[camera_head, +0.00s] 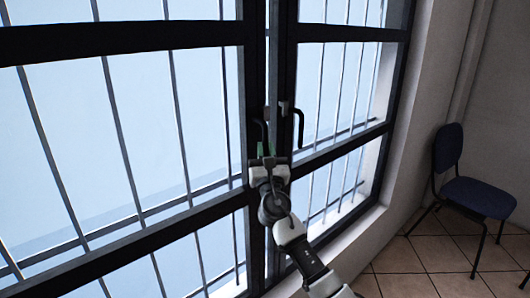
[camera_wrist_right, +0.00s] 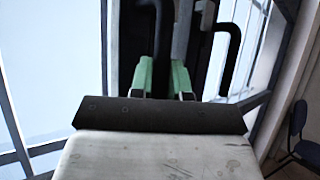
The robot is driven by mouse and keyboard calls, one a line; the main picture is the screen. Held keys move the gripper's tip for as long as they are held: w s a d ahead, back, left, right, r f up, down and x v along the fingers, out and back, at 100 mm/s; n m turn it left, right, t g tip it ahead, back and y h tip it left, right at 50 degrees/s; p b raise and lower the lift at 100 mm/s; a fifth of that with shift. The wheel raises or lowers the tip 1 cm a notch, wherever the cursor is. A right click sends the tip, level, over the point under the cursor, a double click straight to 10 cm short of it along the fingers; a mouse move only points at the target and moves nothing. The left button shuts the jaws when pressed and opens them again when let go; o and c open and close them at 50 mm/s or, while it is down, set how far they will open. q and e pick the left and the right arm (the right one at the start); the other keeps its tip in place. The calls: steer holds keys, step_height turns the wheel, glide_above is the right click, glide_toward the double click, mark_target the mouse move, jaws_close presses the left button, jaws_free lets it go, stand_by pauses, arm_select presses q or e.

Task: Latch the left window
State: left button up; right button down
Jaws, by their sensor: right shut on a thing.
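The left window (camera_head: 130,125) has a dark frame, and its black handle (camera_head: 260,127) hangs down from the frame's right edge. The handle also shows in the wrist view (camera_wrist_right: 163,35), running down between the green fingertips. My right gripper (camera_head: 266,153) reaches up from below and is shut on the lower part of this handle. In the wrist view the gripper's fingers (camera_wrist_right: 163,78) stand on either side of it; the exact contact is hard to see. My left gripper is not in view.
The right window's black handle (camera_head: 299,127) hangs close to the right of my gripper. A grey latch piece (camera_wrist_right: 182,30) stands between the handles. Vertical bars are behind the glass. A blue chair (camera_head: 477,196) stands on the tiled floor at the right.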

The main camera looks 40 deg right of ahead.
steer(key=c, duration=1.1)
jaws_free()
steer(key=shift+d+r, duration=0.1)
steer(key=shift+d, duration=0.05)
steer(key=shift+s, duration=0.1)
steer(key=shift+s+a+f, duration=0.2)
steer(key=shift+f, duration=0.15)
steer(key=b+v, duration=0.2)
steer(key=v, duration=0.8)
